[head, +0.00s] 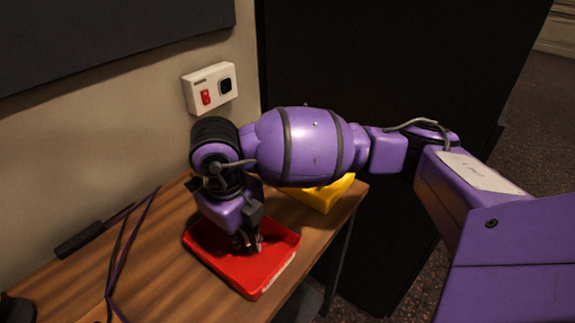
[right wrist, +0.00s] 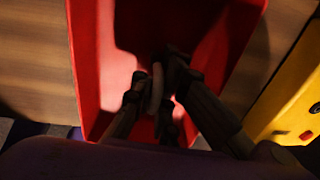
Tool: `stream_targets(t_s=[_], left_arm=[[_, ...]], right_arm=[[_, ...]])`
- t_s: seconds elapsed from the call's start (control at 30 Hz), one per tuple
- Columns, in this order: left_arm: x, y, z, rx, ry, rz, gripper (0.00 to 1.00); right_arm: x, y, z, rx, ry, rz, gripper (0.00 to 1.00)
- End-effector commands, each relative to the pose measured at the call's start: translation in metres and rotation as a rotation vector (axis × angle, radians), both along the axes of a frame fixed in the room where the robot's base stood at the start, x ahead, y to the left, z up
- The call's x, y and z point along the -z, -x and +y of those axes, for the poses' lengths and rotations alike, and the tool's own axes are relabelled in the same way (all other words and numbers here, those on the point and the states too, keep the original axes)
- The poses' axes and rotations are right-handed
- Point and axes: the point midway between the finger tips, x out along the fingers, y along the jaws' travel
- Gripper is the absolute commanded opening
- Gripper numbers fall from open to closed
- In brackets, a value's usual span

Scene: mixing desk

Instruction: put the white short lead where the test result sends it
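My right gripper (head: 250,242) points down into a shallow red tray (head: 215,263) on the wooden desk. In the right wrist view, its dark fingers (right wrist: 155,92) are closed around a pale, narrow piece (right wrist: 154,88), which looks like part of the white short lead. Most of the lead is hidden by the fingers and shadow. The red tray's wall also shows in that view (right wrist: 85,60). I cannot tell whether the lead touches the tray floor. My left gripper is not in view.
A yellow box or tray (head: 325,195) stands behind the red tray, partly hidden by my arm. A white wall box (head: 209,87) has a red switch or lamp.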

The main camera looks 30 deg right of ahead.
Motion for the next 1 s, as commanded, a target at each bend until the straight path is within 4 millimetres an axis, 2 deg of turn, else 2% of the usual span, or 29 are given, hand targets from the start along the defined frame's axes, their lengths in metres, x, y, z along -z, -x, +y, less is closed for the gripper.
stream_targets(t_s=[0.17,0.4,0.7,0.87,1.0], left_arm=[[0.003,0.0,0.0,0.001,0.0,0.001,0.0],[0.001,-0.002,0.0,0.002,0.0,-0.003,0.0],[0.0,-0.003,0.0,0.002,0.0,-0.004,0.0],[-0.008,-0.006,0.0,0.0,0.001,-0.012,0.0],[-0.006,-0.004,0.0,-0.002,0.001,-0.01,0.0]], right_arm=[[0.005,0.0,0.0,-0.001,-0.001,-0.002,0.0],[0.004,-0.001,0.0,-0.001,-0.001,-0.003,0.26],[0.002,-0.001,0.001,-0.001,0.0,-0.004,0.26],[-0.015,-0.002,0.001,-0.002,-0.002,-0.009,0.26],[-0.042,-0.001,0.004,-0.004,-0.003,-0.01,0.26]])
